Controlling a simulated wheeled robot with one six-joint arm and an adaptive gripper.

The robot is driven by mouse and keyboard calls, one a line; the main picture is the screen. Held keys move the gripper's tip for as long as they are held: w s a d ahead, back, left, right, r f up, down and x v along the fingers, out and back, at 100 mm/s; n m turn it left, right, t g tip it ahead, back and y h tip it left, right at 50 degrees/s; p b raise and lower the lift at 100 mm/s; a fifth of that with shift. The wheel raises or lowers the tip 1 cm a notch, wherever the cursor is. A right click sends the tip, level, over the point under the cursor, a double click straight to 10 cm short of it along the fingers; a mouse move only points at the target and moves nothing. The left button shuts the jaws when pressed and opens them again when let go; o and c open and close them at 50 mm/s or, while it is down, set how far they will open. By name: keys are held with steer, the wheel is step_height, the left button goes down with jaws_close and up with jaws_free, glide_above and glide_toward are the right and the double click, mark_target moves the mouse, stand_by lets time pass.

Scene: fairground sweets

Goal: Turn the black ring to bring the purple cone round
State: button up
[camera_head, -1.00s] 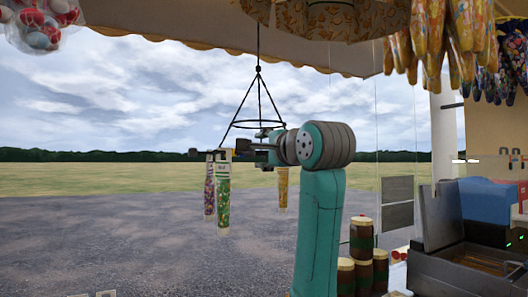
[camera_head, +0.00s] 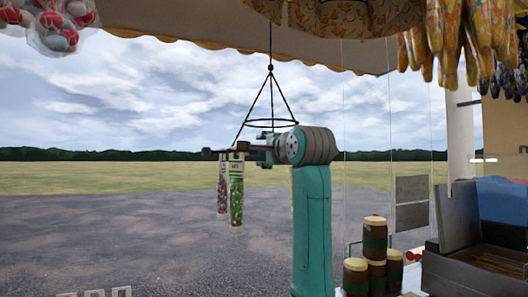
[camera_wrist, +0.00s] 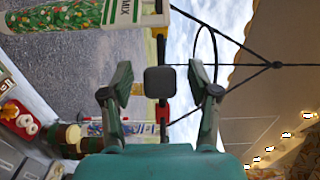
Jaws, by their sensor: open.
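The black ring (camera_head: 272,125) hangs level from black cords in the head view; part of it shows in the wrist view (camera_wrist: 197,60). A purple-filled cone (camera_head: 222,194) hangs at the left, partly behind a green-filled cone (camera_head: 236,198). The green-filled one lies large across the top left of the wrist view (camera_wrist: 70,14). My gripper (camera_wrist: 160,84) is open, its two fingers apart. A dark block (camera_wrist: 160,82) shows between the fingers, apart from both; I cannot tell its depth. In the head view my arm hides part of the hanging frame.
Brown jars with pale lids (camera_head: 375,240) stand stacked at the right. A metal tray unit (camera_head: 475,268) and a blue box (camera_head: 505,203) lie beyond them. Bagged sweets (camera_head: 465,35) hang at upper right. The left side is open over gravel.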

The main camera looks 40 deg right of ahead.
mark_target(336, 151)
steer(key=c, duration=0.8)
steer(key=shift+s+d, duration=1.05)
steer(key=shift+d, duration=2.7)
steer(key=shift+s+d, duration=1.1)
steer(key=shift+d, duration=2.6)
steer(key=shift+s+d, duration=1.05)
steer(key=shift+d, duration=2.7)
steer(key=o, duration=0.8)
steer(key=v, duration=1)
